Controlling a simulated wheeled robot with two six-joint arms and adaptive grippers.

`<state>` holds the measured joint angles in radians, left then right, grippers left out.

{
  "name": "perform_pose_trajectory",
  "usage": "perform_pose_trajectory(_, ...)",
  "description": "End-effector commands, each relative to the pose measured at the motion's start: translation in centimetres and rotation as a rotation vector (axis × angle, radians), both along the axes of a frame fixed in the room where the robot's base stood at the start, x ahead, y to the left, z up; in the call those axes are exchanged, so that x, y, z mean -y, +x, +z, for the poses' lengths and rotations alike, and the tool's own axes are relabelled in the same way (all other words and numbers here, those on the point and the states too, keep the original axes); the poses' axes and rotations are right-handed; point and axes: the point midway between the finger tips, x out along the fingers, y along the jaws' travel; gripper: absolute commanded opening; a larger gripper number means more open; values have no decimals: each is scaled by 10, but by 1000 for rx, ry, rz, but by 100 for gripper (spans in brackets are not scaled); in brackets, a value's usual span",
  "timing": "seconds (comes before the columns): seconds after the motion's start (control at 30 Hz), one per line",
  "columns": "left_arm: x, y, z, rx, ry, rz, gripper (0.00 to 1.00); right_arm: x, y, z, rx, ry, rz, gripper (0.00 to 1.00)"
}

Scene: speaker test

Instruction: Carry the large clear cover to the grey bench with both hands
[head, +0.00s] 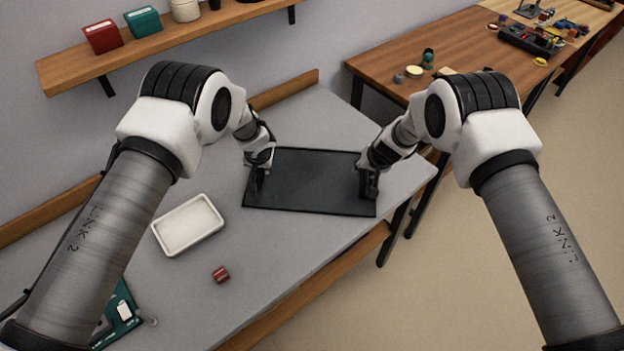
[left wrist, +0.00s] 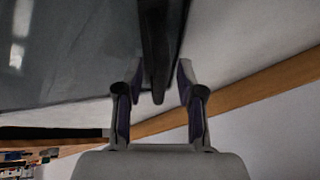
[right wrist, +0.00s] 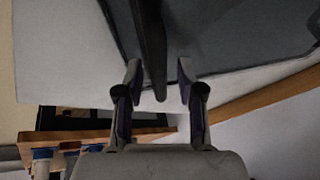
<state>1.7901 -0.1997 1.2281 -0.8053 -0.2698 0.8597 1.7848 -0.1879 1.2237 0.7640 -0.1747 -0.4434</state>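A large dark rectangular panel (head: 310,182) lies flat on the grey bench (head: 345,120). It looks dark rather than clear, and it is the only large cover-like thing I see. My left gripper (head: 257,182) is at its left end, and my right gripper (head: 369,185) is at its right end. In the left wrist view a dark bar (left wrist: 158,60) lies between the spread fingers, with gaps beside it. The right wrist view shows a similar dark bar (right wrist: 150,45) between spread fingers. Both grippers look open around the bars.
A white tray (head: 188,225), a small red block (head: 221,274) and a green item (head: 122,318) are on the bench to the left. A wooden table (head: 420,55) with small parts stands behind. A wall shelf (head: 165,40) holds boxes. Floor at right is clear.

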Motion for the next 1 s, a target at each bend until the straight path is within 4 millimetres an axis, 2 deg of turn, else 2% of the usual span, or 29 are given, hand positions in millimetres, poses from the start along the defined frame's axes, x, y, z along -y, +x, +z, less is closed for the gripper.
perform_pose_trajectory(0.17, 4, -10, 29, 3, 2, -2, 38, 0, 0, 0, 0, 0, 0, 38)
perform_pose_trajectory(0.4, 14, -35, 83, 3, 2, -1, 38, 0, 0, 0, 0, 0, 0, 38)
perform_pose_trajectory(0.5, 17, -42, 99, 3, 1, -1, 38, 0, 0, 0, 0, 0, 0, 38)
perform_pose_trajectory(0.63, 19, -46, 107, 2, 0, 0, 38, 0, 0, 2, 1, 0, 0, 38)
perform_pose_trajectory(0.77, 19, -46, 107, 1, 0, 0, 38, 3, -6, 16, 1, 0, -1, 38)
perform_pose_trajectory(1.0, 19, -46, 107, 1, 0, 0, 38, 13, -30, 71, 2, 0, -3, 38)
